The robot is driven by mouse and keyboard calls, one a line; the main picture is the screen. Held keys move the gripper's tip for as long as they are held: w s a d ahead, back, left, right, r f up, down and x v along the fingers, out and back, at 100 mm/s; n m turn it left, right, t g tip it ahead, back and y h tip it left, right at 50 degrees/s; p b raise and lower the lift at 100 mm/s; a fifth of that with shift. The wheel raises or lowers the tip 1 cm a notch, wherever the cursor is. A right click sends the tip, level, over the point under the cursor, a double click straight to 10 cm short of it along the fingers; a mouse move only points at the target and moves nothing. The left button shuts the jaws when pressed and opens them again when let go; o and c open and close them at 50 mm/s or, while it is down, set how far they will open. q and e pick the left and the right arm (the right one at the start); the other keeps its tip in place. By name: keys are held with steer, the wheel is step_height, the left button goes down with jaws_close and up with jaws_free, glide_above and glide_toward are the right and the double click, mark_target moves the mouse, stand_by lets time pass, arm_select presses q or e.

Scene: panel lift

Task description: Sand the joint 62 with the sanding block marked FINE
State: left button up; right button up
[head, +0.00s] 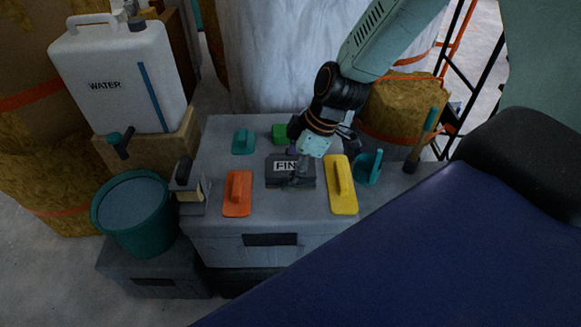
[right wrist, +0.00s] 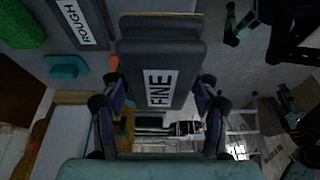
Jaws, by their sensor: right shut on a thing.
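The sanding block marked FINE (right wrist: 160,88) is dark grey with a white label. My right gripper (right wrist: 160,100) is shut on it, one finger on each side, in the right wrist view. In the head view, the block (head: 277,180) shows above the grey box top (head: 215,150), its label partly covered by my right gripper (head: 318,160). I cannot tell how far it is above the lid. Another block marked ROUGH (right wrist: 82,20) lies apart from it in the wrist view. No joint marked 62 can be seen. My left gripper is not in view.
On the box stand an orange float (head: 237,193), a yellow float (head: 342,185), a green block (head: 279,131) and teal tools (head: 243,141). To the left are a teal bucket (head: 130,240) and a WATER canister (head: 100,90). Wrapped insulation rolls (head: 395,107) stand behind.

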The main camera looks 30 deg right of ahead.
steer(key=c, duration=0.4)
